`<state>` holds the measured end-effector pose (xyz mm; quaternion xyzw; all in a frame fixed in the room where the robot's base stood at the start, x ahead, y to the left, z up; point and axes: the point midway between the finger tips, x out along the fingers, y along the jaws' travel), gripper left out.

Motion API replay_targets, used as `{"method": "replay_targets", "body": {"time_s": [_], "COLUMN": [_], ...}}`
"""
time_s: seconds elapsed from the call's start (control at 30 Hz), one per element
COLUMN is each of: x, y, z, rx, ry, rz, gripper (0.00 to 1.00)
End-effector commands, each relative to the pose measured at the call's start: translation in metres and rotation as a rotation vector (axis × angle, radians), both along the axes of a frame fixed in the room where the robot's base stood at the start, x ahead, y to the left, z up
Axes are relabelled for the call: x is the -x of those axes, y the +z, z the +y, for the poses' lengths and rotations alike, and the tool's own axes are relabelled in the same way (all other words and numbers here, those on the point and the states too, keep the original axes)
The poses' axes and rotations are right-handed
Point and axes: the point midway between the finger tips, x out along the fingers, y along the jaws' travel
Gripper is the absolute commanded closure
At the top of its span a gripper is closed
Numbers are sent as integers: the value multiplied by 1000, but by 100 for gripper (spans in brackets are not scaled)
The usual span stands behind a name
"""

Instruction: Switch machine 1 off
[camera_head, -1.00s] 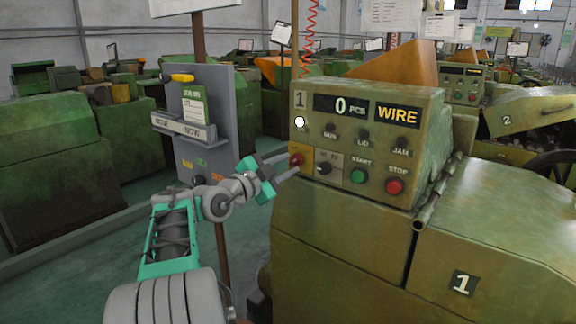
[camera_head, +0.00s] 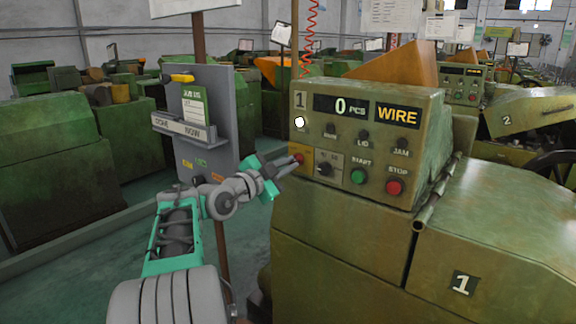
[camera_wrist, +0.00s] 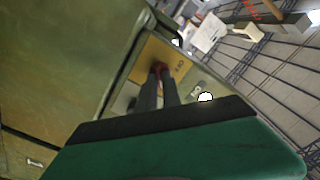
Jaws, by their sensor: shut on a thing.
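Machine 1 (camera_head: 345,235) is a green machine with a control panel carrying a "1" label. On the panel's lower left is a red rotary knob (camera_head: 299,158) on a yellow plate; it also shows in the wrist view (camera_wrist: 158,67). My gripper (camera_head: 292,164) is at this knob, its two dark fingers shut on it. In the wrist view the fingers (camera_wrist: 158,85) reach the knob from below, and partly hide it. The display (camera_head: 341,107) reads "0 PCS" and the "WIRE" sign (camera_head: 397,115) is lit. A white lamp (camera_head: 299,122) above the knob looks lit.
A black selector (camera_head: 324,169), a green START button (camera_head: 358,176) and a red STOP button (camera_head: 394,187) sit right of the knob. A grey board (camera_head: 218,115) on a post stands left of the panel, near my arm. Machine 2 (camera_head: 530,125) is behind right.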

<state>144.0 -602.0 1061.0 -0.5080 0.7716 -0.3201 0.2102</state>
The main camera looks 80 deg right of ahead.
Motion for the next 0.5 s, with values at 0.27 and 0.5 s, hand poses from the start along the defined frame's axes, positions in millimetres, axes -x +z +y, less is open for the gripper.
{"method": "replay_targets", "body": {"time_s": [0.27, 0.5], "x": [0, 0], "y": [-1, -2], "z": [0, 0], "rx": [-5, -29], "ry": [-1, -1], "rz": [6, 61], "gripper": [100, 100]}}
